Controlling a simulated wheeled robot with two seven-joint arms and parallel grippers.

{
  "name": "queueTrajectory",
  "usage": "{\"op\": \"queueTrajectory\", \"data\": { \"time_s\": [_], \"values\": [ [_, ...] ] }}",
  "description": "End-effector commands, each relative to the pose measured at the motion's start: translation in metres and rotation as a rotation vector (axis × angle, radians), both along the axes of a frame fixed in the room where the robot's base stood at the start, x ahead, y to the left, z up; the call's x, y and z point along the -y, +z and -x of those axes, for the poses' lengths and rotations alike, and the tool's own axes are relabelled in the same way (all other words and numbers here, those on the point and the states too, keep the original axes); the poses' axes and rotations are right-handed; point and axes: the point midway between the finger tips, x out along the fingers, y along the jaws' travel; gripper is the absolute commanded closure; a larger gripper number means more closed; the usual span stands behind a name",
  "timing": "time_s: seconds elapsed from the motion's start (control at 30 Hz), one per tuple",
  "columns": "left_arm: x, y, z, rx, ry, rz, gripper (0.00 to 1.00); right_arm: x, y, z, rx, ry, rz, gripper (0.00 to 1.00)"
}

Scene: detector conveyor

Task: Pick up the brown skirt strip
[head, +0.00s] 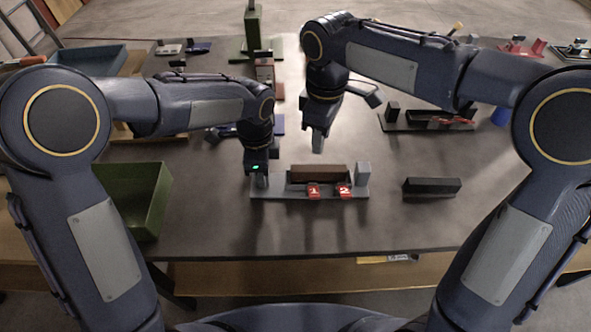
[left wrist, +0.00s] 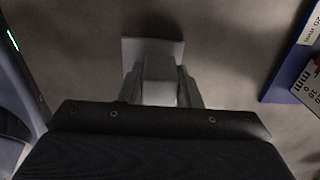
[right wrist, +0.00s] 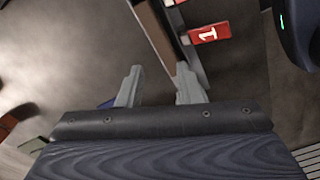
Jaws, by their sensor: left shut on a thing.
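The brown skirt strip (head: 318,172) lies lengthwise on a grey fixture (head: 290,193), behind two red tags numbered 1 (head: 313,191) and 2 (head: 344,190). The strip also shows partly in the right wrist view (right wrist: 155,30). My left gripper (head: 258,180) is shut on the grey post (left wrist: 160,68) at the fixture's left end. My right gripper (head: 318,143) is open and empty, pointing down behind and above the strip. In the right wrist view its fingers (right wrist: 158,84) are apart, with the strip's end near the right finger; contact cannot be told.
A black bar (head: 432,186) lies right of the fixture. A green bin (head: 150,195) stands at the left. Another fixture (head: 400,127) with red parts stands at the back right. A blue plate (left wrist: 288,72) lies near my left gripper. The table in front of the fixture is clear.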

Motion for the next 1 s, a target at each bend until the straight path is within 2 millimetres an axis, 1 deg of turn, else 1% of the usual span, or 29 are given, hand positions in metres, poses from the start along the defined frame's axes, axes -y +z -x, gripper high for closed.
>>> {"op": "queueTrajectory", "data": {
  "time_s": [0.03, 0.13, 0.23, 0.3, 0.37, 0.6, 0.7, 0.87, 1.0],
  "values": [
    [0.0, 0.0, 0.0, 0.001, 0.0, 0.001, 1.0, -0.001, 0.005, -0.001, 0.003, 0.074, -0.001, 0.67],
    [0.0, 0.001, 0.0, 0.001, 0.0, 0.001, 1.0, -0.001, 0.013, -0.002, 0.001, 0.222, -0.001, 0.67],
    [0.0, 0.001, 0.0, 0.001, 0.0, 0.001, 1.0, -0.002, 0.019, -0.002, 0.001, 0.33, -0.001, 0.67],
    [0.0, 0.001, 0.0, 0.001, 0.0, 0.001, 1.0, -0.002, 0.017, -0.002, -0.001, 0.374, 0.0, 0.67],
    [0.0, 0.001, 0.0, 0.001, 0.0, 0.001, 1.0, -0.002, 0.011, -0.002, -0.003, 0.393, 0.001, 0.67],
    [0.0, 0.001, 0.0, 0.002, 0.0, 0.001, 1.0, -0.001, -0.031, -0.001, -0.004, 0.396, 0.001, 0.67],
    [0.0, 0.001, 0.0, 0.002, 0.0, 0.001, 1.0, -0.001, -0.041, -0.001, -0.002, 0.395, 0.001, 0.67],
    [0.0, 0.001, 0.0, 0.002, 0.0, 0.001, 1.0, -0.001, -0.052, -0.001, -0.003, 0.394, 0.001, 0.67],
    [0.0, 0.001, 0.0, 0.002, 0.0, 0.002, 1.0, 0.002, -0.073, 0.002, -0.005, 0.393, 0.001, 0.67]
  ]
}}
